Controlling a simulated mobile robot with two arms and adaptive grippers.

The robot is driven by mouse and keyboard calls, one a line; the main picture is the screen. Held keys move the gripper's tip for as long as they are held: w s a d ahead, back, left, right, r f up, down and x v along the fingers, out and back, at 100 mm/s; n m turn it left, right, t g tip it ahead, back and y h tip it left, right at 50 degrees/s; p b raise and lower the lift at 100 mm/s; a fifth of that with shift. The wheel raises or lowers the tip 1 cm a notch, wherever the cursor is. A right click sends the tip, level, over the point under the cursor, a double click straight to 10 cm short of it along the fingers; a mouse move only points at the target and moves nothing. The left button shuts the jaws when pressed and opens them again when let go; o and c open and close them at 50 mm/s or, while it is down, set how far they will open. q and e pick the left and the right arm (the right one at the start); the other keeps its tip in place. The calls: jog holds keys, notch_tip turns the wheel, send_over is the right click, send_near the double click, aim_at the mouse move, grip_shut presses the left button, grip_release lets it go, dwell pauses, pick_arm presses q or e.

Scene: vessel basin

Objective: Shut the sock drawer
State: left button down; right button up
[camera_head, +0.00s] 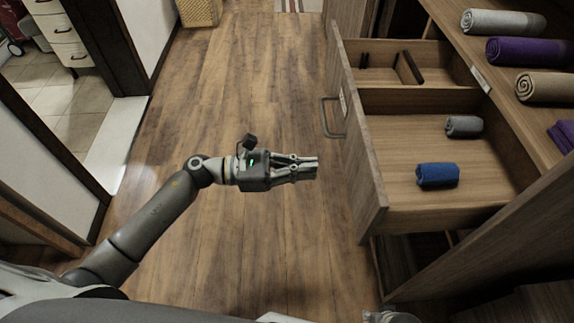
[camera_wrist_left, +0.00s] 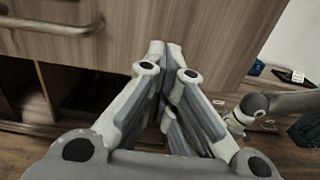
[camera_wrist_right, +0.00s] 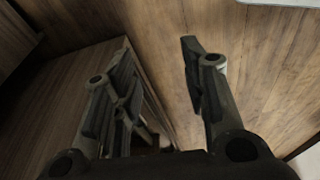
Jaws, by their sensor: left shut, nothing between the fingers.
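The wooden sock drawer (camera_head: 374,165) stands pulled out from the cabinet, its front facing left in the head view. A metal handle (camera_head: 328,118) is on its front. A blue roll (camera_head: 437,175) and a grey roll (camera_head: 464,126) lie inside. My left gripper (camera_head: 316,168) is shut and empty, a short way in front of the drawer's front panel. In the left wrist view its fingertips (camera_wrist_left: 166,48) point at the panel (camera_wrist_left: 215,40), with the handle (camera_wrist_left: 50,28) at upper left. My right gripper (camera_wrist_right: 158,62) is open and empty near a wooden panel.
A cabinet shelf (camera_head: 510,85) above the drawer holds several rolls, including a purple one (camera_head: 528,51). An open space lies below the drawer. The wooden floor (camera_head: 245,75) left of the drawer is clear. A doorway and wall edge stand at the far left.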

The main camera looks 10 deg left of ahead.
aim_at(351, 167)
pick_arm(q)
jog(key=x, duration=0.7)
jog(key=shift+d+p, duration=0.1)
jog(key=shift+p, duration=0.25)
pick_arm(e)
jog(key=f, duration=0.1)
jog(key=s+f, duration=0.1)
jog(key=shift+s+d+f, duration=0.1)
jog(key=shift+s+f, duration=0.1)
jog(key=shift+f, duration=0.15)
pick_arm(q)
jog(key=shift+w, duration=0.1)
pick_arm(e)
jog(key=shift+d, duration=0.1)
